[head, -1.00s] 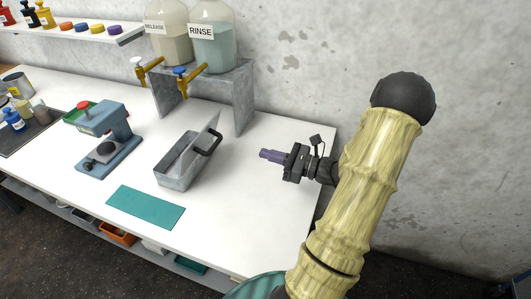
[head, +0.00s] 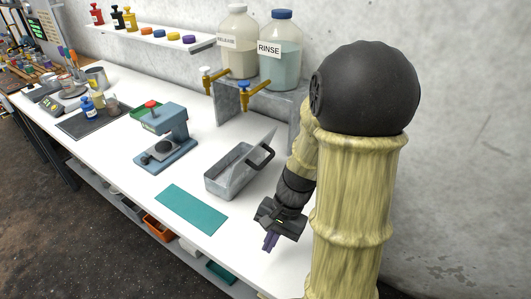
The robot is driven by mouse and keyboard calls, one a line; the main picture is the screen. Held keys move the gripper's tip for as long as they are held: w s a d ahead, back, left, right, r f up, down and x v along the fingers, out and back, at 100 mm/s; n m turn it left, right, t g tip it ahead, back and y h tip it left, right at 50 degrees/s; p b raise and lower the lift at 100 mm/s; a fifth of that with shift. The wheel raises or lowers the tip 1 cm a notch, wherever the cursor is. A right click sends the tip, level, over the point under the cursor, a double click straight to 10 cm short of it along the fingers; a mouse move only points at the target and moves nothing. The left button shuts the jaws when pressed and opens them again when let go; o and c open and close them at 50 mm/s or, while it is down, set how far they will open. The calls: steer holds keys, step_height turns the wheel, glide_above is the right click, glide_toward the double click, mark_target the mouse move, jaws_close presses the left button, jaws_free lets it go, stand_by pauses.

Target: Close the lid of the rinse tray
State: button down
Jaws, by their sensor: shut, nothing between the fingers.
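The rinse tray (head: 222,182) is a grey metal box on the white table, just right of the middle of the picture. Its lid (head: 262,146) stands raised on the tray's right side, tilted, with a dark handle (head: 263,157) on it. The tray's inside shows from above and looks empty. My gripper (head: 270,241), with purple fingers, is shut and empty. In the picture it is below and right of the tray, apart from it, pointing down near the table's front edge.
A teal mat (head: 191,208) lies in front of the tray. A blue press (head: 166,140) stands to the left. Behind the tray, a grey stand (head: 232,105) bears the RELEASE jar (head: 238,50) and RINSE jar (head: 279,62), with brass taps jutting forward. My arm hides the table's right end.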

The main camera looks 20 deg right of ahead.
steer(key=r+n+t+h, duration=0.1)
steer(key=n, duration=0.2)
steer(key=w+a+r+n+t+h, duration=0.1)
steer(key=n+h, duration=0.1)
steer(key=n, duration=0.1)
steer(key=w+a+r+n+t+h, duration=0.1)
steer(key=r+n, duration=0.1)
steer(key=n, duration=0.1)
steer(key=shift+a+t, duration=0.2)
steer(key=shift+t, duration=0.1)
steer(key=shift+a, duration=0.1)
